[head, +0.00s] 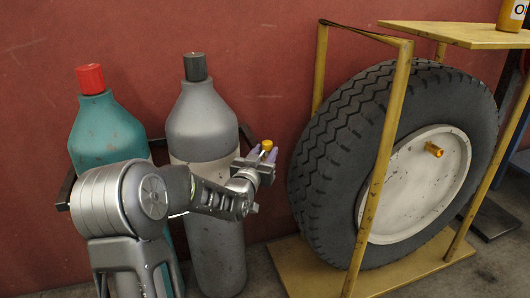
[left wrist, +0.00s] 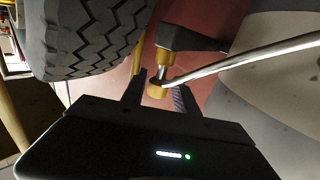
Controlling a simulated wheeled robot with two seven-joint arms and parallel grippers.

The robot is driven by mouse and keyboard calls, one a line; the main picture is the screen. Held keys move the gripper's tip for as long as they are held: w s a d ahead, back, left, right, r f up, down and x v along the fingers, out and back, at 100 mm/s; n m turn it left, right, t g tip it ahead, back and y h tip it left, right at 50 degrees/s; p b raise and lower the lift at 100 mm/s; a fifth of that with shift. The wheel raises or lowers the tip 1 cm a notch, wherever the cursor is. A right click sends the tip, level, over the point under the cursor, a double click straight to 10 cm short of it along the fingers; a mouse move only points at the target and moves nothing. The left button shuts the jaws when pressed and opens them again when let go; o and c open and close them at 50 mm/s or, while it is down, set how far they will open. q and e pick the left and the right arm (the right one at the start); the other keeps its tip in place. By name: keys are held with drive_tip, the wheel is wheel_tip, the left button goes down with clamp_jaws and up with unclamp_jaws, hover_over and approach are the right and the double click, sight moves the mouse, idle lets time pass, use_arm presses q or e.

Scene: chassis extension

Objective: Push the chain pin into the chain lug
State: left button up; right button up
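In the left wrist view, the chain pin (left wrist: 157,91) shows as a gold end piece with a short silver shaft. The shaft runs up to a second gold part (left wrist: 165,60) at a dark bracket end, which looks like the chain lug (left wrist: 190,39). Bare shaft shows between the two gold parts. A silver rod or chain (left wrist: 240,60) leads right from the pin. My left gripper (left wrist: 160,84) has its fingers apart on either side of the pin's end, with a gap visible on the right. In the head view, my left gripper (head: 264,156) is beside the grey cylinder, under a gold knob (head: 267,145).
A grey gas cylinder (head: 203,120) and a teal one with a red cap (head: 105,130) stand against the red wall. A large tyre (head: 335,150) in a yellow frame (head: 385,150) stands right of the gripper. A bottle (head: 512,14) is on the frame's top.

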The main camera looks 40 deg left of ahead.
use_arm(q)
drive_tip(key=shift+o, duration=1.4)
drive_tip(key=shift+r, duration=0.15)
drive_tip(key=v, duration=0.7)
drive_tip(key=shift+s+p, duration=0.35)
drive_tip(key=shift+p, duration=0.1)
drive_tip(key=shift+d, duration=0.1)
